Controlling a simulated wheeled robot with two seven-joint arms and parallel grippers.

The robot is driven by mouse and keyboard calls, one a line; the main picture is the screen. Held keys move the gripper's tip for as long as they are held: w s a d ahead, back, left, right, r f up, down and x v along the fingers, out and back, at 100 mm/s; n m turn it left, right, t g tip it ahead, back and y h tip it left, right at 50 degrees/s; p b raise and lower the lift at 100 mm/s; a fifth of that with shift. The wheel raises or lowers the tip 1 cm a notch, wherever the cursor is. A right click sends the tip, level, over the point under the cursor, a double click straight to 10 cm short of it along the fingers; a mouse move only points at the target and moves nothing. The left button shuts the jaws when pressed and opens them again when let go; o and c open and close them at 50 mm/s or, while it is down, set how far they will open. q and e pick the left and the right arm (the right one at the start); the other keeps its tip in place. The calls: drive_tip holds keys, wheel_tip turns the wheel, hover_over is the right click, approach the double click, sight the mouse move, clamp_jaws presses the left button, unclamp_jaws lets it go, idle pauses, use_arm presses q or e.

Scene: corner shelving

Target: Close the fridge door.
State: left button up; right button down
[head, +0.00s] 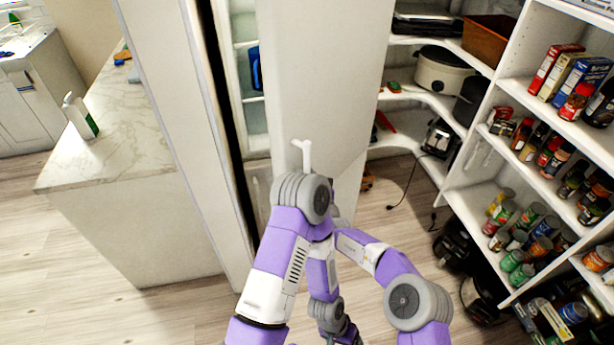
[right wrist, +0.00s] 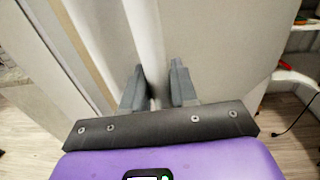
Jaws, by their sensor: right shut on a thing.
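The fridge door (head: 318,75) is the tall pale panel in the middle of the head view. It stands open, with the fridge's lit shelves (head: 247,110) showing to its left. A pale handle (head: 303,155) sticks up in front of the door; its lower part is hidden behind my arm. In the right wrist view, the right gripper (right wrist: 157,86) has one finger on each side of the upright handle (right wrist: 151,45) and is shut on it. In the head view my arm links cover the right gripper. The left gripper's fingers do not show.
White corner shelves (head: 470,190) with cans, jars and appliances stand at the right. A counter (head: 105,150) with a bottle (head: 78,116) is at the left. A black appliance (head: 452,247) and cord lie near the shelves. Wooden floor (head: 395,190) is open between the door and shelves.

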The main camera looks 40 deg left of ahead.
idle(0.4)
drive_tip(key=c, duration=1)
unclamp_jaws()
drive_tip(key=shift+s, duration=0.1)
drive_tip(key=p+v, duration=0.1)
drive_tip(key=v, duration=0.6)
drive_tip(key=shift+d, duration=0.2)
